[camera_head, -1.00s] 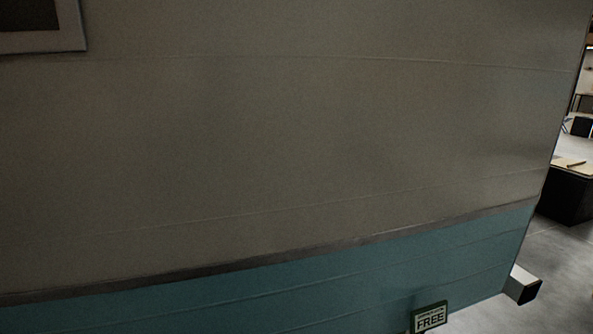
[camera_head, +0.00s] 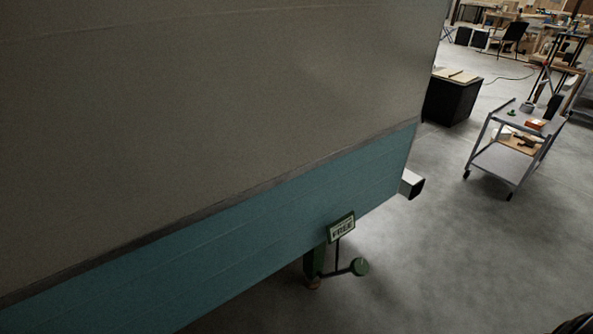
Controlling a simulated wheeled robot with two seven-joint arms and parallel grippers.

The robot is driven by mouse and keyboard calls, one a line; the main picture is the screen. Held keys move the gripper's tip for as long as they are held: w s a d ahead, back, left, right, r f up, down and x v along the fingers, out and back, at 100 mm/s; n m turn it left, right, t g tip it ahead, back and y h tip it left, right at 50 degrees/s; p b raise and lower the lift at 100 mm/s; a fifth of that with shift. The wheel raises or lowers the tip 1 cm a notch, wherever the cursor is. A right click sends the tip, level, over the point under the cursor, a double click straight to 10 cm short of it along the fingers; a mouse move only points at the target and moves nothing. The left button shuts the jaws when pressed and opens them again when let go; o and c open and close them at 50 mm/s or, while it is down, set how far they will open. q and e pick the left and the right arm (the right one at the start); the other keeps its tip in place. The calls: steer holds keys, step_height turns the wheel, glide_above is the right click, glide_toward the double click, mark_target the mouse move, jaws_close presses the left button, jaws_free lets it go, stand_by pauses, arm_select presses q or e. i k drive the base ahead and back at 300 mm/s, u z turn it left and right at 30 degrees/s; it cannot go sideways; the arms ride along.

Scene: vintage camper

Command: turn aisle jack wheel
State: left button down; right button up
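Low beside the camper's teal lower side stands a dark green jack (camera_head: 314,262), its upper part close against the wall. A crank arm runs right from it to a round green wheel or knob (camera_head: 359,266). A small green-framed sign (camera_head: 341,228) stands on a thin post by the jack; its word looks like "FREE" but is blurred. Neither gripper is in view; a dark curved shape at the bottom right corner cannot be made out.
The camper (camera_head: 230,110) fills the left, with a bumper end (camera_head: 412,184) sticking out at its corner. A black box (camera_head: 452,99) and a grey two-shelf cart (camera_head: 512,165) stand beyond. The grey floor (camera_head: 440,270) is clear at the lower right.

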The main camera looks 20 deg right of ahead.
mark_target(360, 266)
steer(key=k, duration=0.65)
steer(key=z, duration=0.6)
steer(key=i, duration=1.25)
steer(key=z, duration=0.15)
